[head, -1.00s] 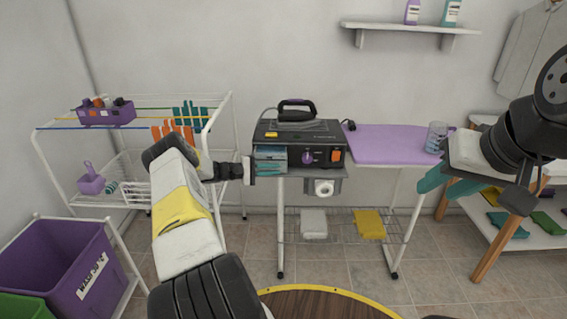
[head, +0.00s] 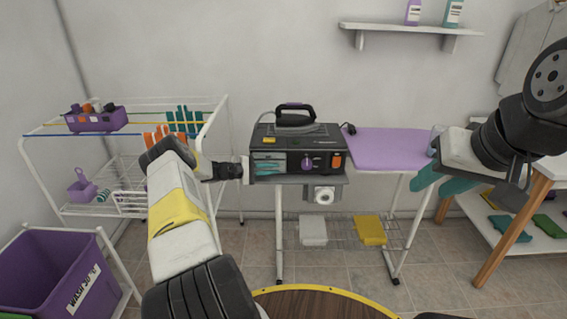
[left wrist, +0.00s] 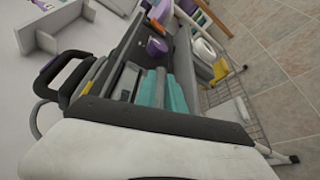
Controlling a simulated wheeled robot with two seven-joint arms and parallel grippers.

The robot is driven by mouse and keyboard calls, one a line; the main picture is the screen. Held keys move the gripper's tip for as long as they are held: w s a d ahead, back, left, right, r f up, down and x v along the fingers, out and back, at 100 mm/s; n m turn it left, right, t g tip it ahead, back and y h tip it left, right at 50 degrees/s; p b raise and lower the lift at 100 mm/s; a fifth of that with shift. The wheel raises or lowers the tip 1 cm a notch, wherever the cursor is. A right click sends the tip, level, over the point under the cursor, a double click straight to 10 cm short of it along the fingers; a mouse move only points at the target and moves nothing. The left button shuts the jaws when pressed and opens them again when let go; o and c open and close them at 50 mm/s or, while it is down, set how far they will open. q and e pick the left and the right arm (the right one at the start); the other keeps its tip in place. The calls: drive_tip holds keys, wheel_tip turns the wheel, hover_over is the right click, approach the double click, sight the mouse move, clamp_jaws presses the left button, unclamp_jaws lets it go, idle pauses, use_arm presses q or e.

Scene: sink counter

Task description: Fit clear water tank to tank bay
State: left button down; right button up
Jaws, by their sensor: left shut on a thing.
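The clear water tank (head: 268,156) is at the left front of the dark steam station (head: 317,141), at the tank bay opening. It looks roughly in line with the station front, but I cannot tell how deep it sits. My left gripper (head: 270,168) has its teal fingers shut on the tank. In the left wrist view the teal fingers (left wrist: 160,92) lie against the dark station, and the clear tank is hard to make out there. My right gripper (head: 437,183) is open and empty, in front of the right end of the purple ironing board (head: 385,146).
An iron (head: 295,115) rests on the station. A glass (head: 436,133) stands partly behind my right gripper. A drying rack (head: 112,133) and a purple bin (head: 55,270) stand left.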

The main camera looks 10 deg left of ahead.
use_arm(q)
drive_tip(key=c, duration=1.3)
unclamp_jaws()
drive_tip(key=shift+c, duration=0.2)
drive_tip(key=v, duration=0.8)
drive_tip(key=shift+d, duration=0.1)
